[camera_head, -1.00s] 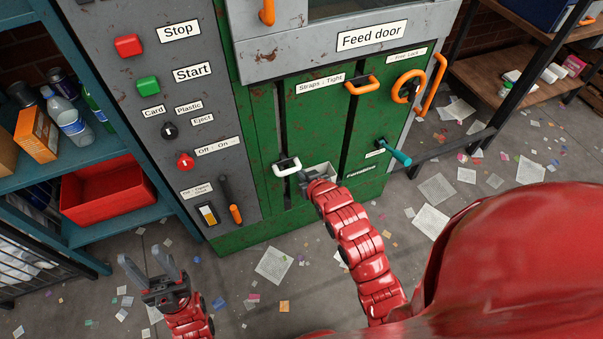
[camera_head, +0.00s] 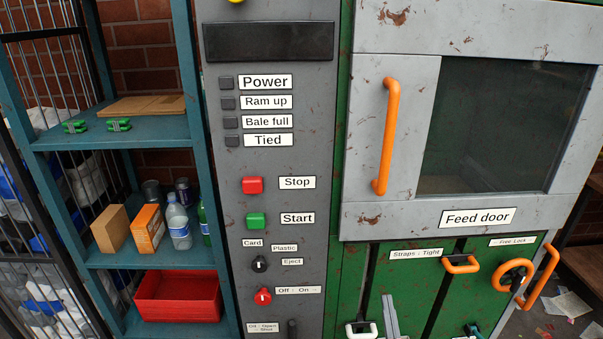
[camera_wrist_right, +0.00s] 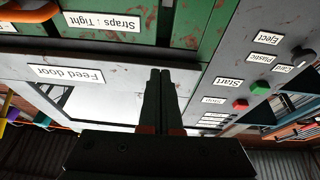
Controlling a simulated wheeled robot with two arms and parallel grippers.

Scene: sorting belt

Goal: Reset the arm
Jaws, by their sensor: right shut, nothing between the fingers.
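My right gripper (camera_head: 390,318) shows only as grey fingertips at the bottom edge of the head view, pointing up in front of the green lower panel. The fingers are together with nothing between them. Its arm is below the picture. In the right wrist view my right gripper (camera_wrist_right: 160,75) is also shut and empty, with the machine upside down behind it. A white handle (camera_head: 362,328) is just left of the fingertips in the head view; I cannot tell whether they touch. My left gripper is not in view now.
The grey control panel (camera_head: 275,80) has a red Stop button (camera_head: 252,185) and a green Start button (camera_head: 253,220). The feed door (camera_head: 410,215) has an orange handle (camera_head: 387,135). A teal shelf (camera_head: 110,138) with a red bin (camera_head: 180,296) stands left.

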